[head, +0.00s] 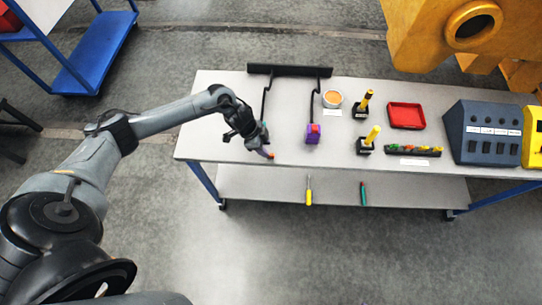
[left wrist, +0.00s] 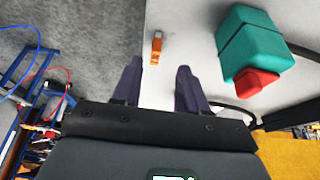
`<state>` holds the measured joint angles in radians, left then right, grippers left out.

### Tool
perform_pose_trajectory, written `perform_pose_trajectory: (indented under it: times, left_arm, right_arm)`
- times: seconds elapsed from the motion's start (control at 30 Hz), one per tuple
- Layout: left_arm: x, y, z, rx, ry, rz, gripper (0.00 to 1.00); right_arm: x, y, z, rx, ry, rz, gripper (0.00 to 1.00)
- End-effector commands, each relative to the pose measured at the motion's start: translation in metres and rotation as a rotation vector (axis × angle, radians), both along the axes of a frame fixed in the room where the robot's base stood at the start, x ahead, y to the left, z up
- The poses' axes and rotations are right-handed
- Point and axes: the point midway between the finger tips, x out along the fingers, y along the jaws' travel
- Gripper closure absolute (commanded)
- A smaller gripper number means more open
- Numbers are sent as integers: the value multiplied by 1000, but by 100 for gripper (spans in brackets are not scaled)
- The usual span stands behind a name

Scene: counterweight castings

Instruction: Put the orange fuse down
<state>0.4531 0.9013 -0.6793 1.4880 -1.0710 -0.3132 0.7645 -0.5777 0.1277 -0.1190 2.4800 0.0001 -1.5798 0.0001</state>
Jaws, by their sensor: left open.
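The orange fuse (left wrist: 156,50) lies on the pale table top, close to the table edge, in the left wrist view. It is a small orange piece with a greyish end. In the head view a bit of orange (head: 272,156) shows at the tip of my left gripper (head: 265,151). My left gripper also shows in the left wrist view (left wrist: 159,72), with its two dark purple fingers spread apart. The fuse is beyond the fingertips, roughly in line with the gap, and nothing is held between them. My right gripper is in neither view.
A teal block with a red part (left wrist: 252,50) is right of the fingers. A purple and red block (head: 313,133) hangs on a cable from a black bar (head: 290,70). A red tray (head: 406,116), yellow-handled pieces and a control box (head: 484,134) stand farther right.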

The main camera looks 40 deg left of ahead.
Motion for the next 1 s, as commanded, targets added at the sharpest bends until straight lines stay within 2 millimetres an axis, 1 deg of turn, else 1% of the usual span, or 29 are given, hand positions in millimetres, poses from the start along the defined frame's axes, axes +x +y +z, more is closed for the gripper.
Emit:
perform_pose_trajectory:
  times: [0.03,0.27,0.47,0.5,0.6,0.73,0.93,0.97,1.0]
  left_arm:
    - [1,-2,-4,-1,1,1,57]
    - [3,-7,-14,-1,1,1,57]
    - [5,-19,-37,-1,1,-1,57]
    - [7,-20,-42,-1,2,0,57]
    - [9,-22,-51,0,0,1,57]
    - [11,-24,-56,0,0,-1,57]
    - [10,-24,-56,1,-1,-1,57]
    - [10,-24,-56,1,-1,-1,60]
    - [10,-24,-56,0,0,-1,67]
  right_arm:
    - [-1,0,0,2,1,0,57]
    - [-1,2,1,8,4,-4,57]
    - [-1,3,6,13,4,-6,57]
    - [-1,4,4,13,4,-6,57]
    - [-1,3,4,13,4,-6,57]
    - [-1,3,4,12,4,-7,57]
    - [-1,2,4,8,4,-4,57]
    - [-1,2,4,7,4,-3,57]
    - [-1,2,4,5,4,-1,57]
